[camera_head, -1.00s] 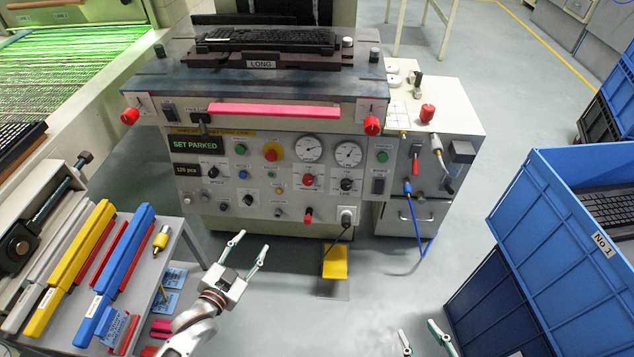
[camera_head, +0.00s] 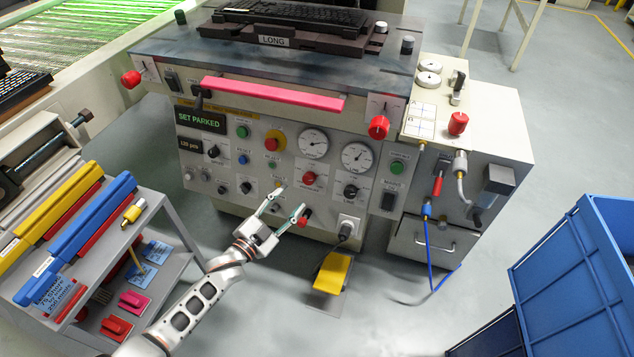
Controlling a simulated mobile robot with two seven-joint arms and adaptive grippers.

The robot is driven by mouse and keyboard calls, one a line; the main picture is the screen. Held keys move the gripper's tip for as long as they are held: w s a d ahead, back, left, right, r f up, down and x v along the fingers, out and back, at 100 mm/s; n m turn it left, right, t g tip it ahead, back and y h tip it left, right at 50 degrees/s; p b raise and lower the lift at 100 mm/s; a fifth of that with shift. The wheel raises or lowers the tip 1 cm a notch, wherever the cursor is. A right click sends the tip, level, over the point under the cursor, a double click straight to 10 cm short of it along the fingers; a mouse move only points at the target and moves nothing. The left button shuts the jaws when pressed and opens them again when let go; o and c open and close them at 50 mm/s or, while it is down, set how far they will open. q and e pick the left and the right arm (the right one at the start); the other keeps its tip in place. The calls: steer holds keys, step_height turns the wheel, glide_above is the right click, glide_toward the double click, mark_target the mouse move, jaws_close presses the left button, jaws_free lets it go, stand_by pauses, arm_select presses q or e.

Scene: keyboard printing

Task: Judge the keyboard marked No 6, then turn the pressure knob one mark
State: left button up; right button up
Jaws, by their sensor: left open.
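A black keyboard (camera_head: 290,14) lies on a dark fixture labelled LONG (camera_head: 275,41) on top of the printing machine; its far part is cut off and I see no number on it. Two round gauges sit on the front panel. Under them are a red knob (camera_head: 309,178) and a black knob (camera_head: 351,191); their labels are too small to read. My left gripper (camera_head: 288,200) is open and empty in front of the panel's lower part, overlapping it in the picture near a small red knob (camera_head: 305,216). Whether it touches anything cannot be told. My right gripper is out of view.
A display (camera_head: 201,119) reads SET PARKED. A grey shelf cart (camera_head: 160,212) with coloured bars stands at left. A yellow pedal (camera_head: 333,272) lies on the floor, and a blue cable (camera_head: 428,250) hangs at right. A blue crate (camera_head: 575,265) stands at lower right.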

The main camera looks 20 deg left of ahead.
mark_target(307, 181)
arm_select(q)
steer(key=b+x, duration=0.1)
steer(key=x, duration=0.6)
steer(key=shift+f+b, duration=0.2)
steer(key=shift+b, duration=0.15)
steer(key=shift+w+d+r, duration=0.1)
steer(key=shift+w+d, duration=0.1)
steer(key=shift+w, duration=0.4)
steer(key=shift+w+r, duration=0.1)
steer(key=shift+w, duration=0.05)
steer(key=c, duration=1.1)
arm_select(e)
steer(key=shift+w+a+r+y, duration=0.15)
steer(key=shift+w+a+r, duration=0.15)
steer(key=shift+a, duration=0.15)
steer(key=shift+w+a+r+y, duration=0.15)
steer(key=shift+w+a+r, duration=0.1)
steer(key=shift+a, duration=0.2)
